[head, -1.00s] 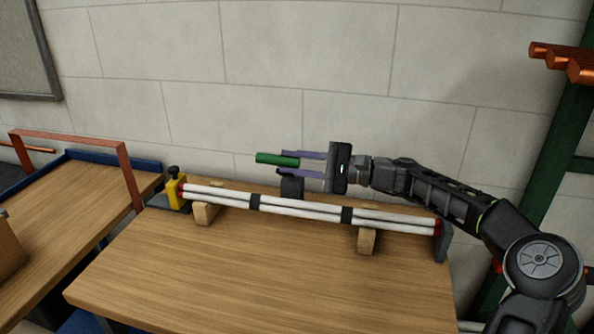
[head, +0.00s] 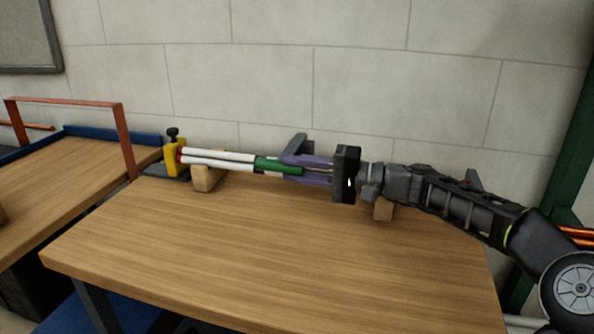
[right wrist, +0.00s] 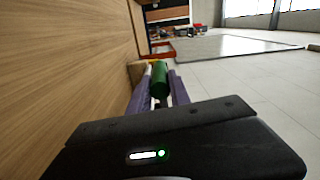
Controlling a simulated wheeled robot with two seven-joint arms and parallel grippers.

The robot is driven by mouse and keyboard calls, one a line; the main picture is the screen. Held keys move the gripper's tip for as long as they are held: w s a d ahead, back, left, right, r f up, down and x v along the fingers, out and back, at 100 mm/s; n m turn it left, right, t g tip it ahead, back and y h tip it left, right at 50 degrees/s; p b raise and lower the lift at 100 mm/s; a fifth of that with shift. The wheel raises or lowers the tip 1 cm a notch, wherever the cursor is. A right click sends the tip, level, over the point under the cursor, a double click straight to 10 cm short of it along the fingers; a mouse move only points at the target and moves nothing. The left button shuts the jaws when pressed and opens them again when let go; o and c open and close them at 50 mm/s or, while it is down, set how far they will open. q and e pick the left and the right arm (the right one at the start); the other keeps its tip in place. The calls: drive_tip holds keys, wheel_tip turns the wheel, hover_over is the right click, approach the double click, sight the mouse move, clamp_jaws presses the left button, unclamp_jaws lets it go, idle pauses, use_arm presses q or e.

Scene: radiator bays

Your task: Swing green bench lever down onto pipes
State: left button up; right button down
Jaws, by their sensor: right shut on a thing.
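The green lever (head: 279,166) lies low across the white pipes (head: 221,158) in the head view, its end pointing left and slightly back. My right gripper (head: 292,170) is shut on the lever, with purple fingers on both sides of it. In the right wrist view the green lever (right wrist: 160,80) shows between the two purple fingers (right wrist: 160,92). Whether the lever touches the pipes cannot be told. The right part of the pipes is hidden behind my gripper and arm. My left gripper is not in view.
The pipes rest on wooden blocks (head: 208,178) along the back of the wooden bench (head: 240,250). A yellow clamp (head: 171,158) stands at their left end. A blue-edged table with an orange frame (head: 126,140) is at left. The bench front is clear.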

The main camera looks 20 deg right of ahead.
drive_tip(key=shift+f, duration=0.2)
drive_tip(key=c, duration=1.2)
unclamp_jaws()
drive_tip(key=shift+r, duration=0.15)
wheel_tip(320, 180, up, 10)
drive_tip(key=p, duration=0.2)
drive_tip(key=shift+p, duration=0.35)
drive_tip(key=shift+d, duration=0.1)
drive_tip(key=b+v, duration=0.3)
drive_tip(key=v, duration=0.5)
drive_tip(key=shift+s+d, duration=0.3)
